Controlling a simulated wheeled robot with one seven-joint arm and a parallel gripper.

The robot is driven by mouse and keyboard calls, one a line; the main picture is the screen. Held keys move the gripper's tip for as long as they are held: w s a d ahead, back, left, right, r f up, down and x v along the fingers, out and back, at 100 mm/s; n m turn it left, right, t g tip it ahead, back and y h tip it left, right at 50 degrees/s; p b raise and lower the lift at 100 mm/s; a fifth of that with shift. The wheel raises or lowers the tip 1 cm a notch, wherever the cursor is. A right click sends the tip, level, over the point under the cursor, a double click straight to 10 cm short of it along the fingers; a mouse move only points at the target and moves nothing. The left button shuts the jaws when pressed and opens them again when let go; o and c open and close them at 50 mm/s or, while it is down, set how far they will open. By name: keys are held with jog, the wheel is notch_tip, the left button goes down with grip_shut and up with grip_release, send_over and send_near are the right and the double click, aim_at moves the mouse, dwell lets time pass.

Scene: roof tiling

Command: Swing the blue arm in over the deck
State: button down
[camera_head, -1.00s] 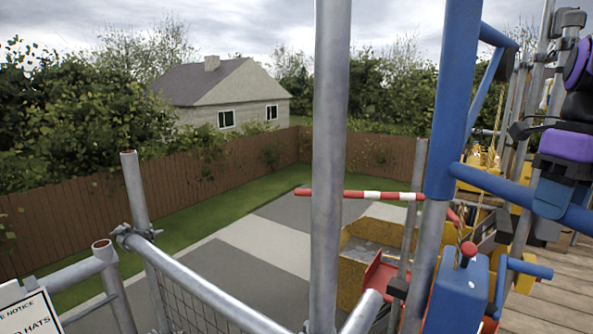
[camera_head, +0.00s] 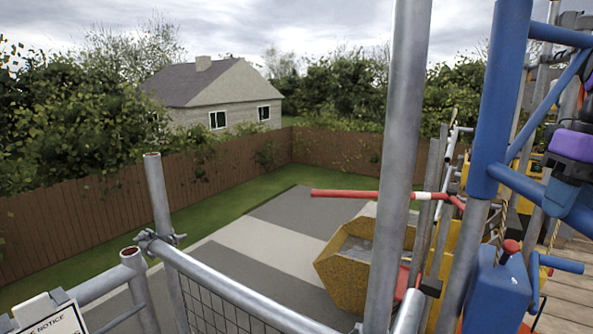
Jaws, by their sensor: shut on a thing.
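The blue arm (camera_head: 525,188) reaches right from its thick blue upright sleeve (camera_head: 502,85) on a grey pole, with a slanted blue brace above. My gripper (camera_head: 562,192), black below a purple wrist part, is at the right edge, shut on the blue arm. Its fingertips are partly hidden. The wooden deck (camera_head: 570,305) shows at the lower right, beyond and below the arm. A blue box (camera_head: 497,290) with a red knob and a blue handle sits low by the pole.
A tall grey pole (camera_head: 405,120) stands in front. A railing with mesh (camera_head: 235,300) and a notice sign (camera_head: 52,318) are at the lower left. A red bar (camera_head: 360,194) and a yellow tub (camera_head: 345,275) lie beyond. Paving and grass are at the left.

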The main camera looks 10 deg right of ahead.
jog(key=shift+w+a, duration=0.1)
jog(key=shift+a, duration=0.1)
dwell(0.5)
jog(key=c, duration=0.8)
grip_release()
jog(key=shift+w+a, duration=0.1)
jog(key=shift+a, duration=0.1)
jog(key=r, duration=0.3)
jog(key=d+r, duration=0.1)
jog(key=r, duration=0.6)
jog(key=shift+s+d+r, duration=0.3)
jog(key=shift+d+r, duration=0.05)
